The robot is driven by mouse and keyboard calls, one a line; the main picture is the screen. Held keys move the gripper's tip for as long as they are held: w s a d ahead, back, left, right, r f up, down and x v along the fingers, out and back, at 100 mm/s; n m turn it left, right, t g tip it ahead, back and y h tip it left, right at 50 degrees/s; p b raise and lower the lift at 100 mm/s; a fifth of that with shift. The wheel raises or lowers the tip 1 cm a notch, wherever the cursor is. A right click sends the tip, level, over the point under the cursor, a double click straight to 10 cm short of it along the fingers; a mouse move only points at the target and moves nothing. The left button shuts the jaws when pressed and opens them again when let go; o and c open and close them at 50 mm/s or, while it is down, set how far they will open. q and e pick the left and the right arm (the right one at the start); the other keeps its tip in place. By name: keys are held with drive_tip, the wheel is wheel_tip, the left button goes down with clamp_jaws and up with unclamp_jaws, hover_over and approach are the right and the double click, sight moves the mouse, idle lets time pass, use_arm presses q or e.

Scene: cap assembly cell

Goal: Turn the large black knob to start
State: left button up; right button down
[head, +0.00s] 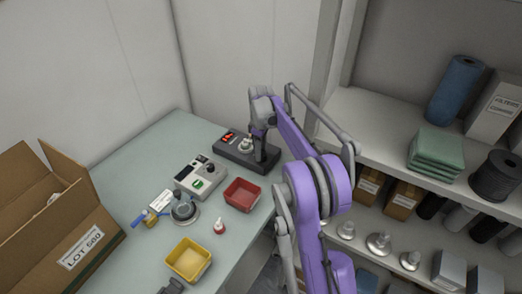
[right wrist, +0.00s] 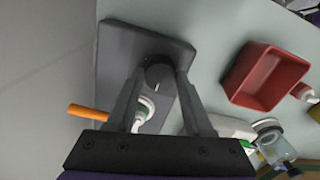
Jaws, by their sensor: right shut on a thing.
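A dark grey device (head: 228,148) with a red display stands at the back of the table. My right gripper (head: 262,148) reaches down at its right end. In the right wrist view my right gripper (right wrist: 160,78) has its fingers on either side of a round black knob (right wrist: 158,72) on the dark base (right wrist: 115,50) and is shut on it. The fingers and arm hide most of this knob in the head view. A grey control box (head: 190,180) to the left has a smaller-looking black knob (head: 210,168) and a green button. A dark grey part at the bottom edge may be my left gripper (head: 172,287); its jaws cannot be made out.
A red tray (head: 241,194) and a yellow tray (head: 188,260) stand on the table. A small red-and-white bottle (head: 220,226) is between them. An open cardboard box (head: 105,238) is at left, shelves (head: 385,125) at right. An orange rod (right wrist: 88,112) sticks out beside the device.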

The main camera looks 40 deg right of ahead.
idle(0.3)
drive_tip(key=shift+c, duration=1.5)
unclamp_jaws()
wheel_tip(320, 180, up, 11)
drive_tip(key=shift+p, duration=0.4)
